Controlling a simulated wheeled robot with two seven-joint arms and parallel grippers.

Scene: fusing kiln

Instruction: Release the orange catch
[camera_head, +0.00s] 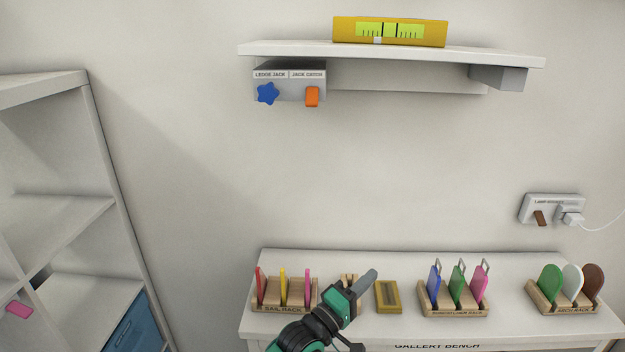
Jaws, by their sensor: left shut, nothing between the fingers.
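My left gripper (368,277) is shut and empty. It is low in the picture in front of the bench, well below the catch and a little to its right. It hides part of a wooden rack. My right gripper is out of view.
The white wall shelf (400,53) carries a yellow level (390,32). The bench (520,262) below holds wooden racks of coloured pieces and a yellow block (388,296). A shelving unit (90,190) stands at left. A wall socket (552,209) is at right. The wall between shelf and bench is clear.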

